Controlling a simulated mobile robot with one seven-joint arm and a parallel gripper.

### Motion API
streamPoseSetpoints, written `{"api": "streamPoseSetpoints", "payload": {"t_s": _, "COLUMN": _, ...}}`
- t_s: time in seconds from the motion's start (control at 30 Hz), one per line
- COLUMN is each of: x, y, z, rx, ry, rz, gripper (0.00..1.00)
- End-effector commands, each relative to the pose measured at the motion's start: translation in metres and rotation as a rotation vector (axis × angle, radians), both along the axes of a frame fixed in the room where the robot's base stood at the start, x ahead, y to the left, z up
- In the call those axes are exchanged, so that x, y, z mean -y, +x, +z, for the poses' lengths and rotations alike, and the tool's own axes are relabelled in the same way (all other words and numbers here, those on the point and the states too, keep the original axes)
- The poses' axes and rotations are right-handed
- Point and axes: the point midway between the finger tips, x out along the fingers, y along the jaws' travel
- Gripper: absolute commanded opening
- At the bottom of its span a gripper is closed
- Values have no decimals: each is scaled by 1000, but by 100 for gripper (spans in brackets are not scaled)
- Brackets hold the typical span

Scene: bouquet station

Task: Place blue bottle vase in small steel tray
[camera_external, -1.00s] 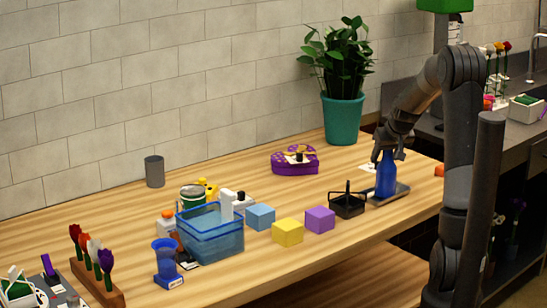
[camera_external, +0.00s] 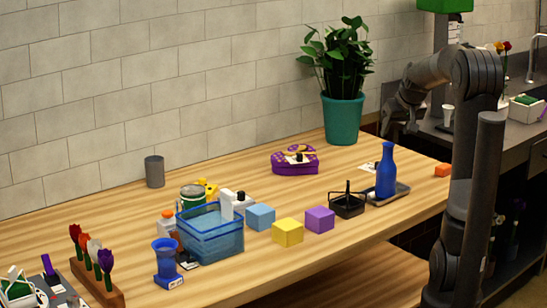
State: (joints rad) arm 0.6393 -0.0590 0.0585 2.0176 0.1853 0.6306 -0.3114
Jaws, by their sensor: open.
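The blue bottle vase (camera_external: 385,178) stands upright near the right end of the wooden table. It stands in the small steel tray (camera_external: 403,189), whose rim shows around its base. The fingertips are small and dark in this view.
A black wire caddy (camera_external: 347,203) stands just left of the tray. Purple (camera_external: 320,219), yellow (camera_external: 288,231) and blue (camera_external: 260,216) cubes lie further left, beside a clear blue bin (camera_external: 212,243). A potted plant (camera_external: 343,118) stands behind. An orange block (camera_external: 442,170) lies at right.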

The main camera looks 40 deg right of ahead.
Motion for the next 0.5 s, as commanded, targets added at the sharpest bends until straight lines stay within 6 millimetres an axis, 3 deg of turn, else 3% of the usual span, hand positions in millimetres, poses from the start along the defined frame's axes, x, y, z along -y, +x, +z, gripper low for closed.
{"api": "streamPoseSetpoints", "payload": {"t_s": 0.17, "x": -67, "y": -20, "z": 13, "rx": -10, "ry": 1, "rz": 79, "gripper": 55}}
{"api": "streamPoseSetpoints", "payload": {"t_s": 0.3, "x": -135, "y": -55, "z": 19, "rx": -25, "ry": 3, "rz": 162, "gripper": 55}}
{"api": "streamPoseSetpoints", "payload": {"t_s": 0.5, "x": -209, "y": -118, "z": 13, "rx": -49, "ry": 9, "rz": 272, "gripper": 55}}
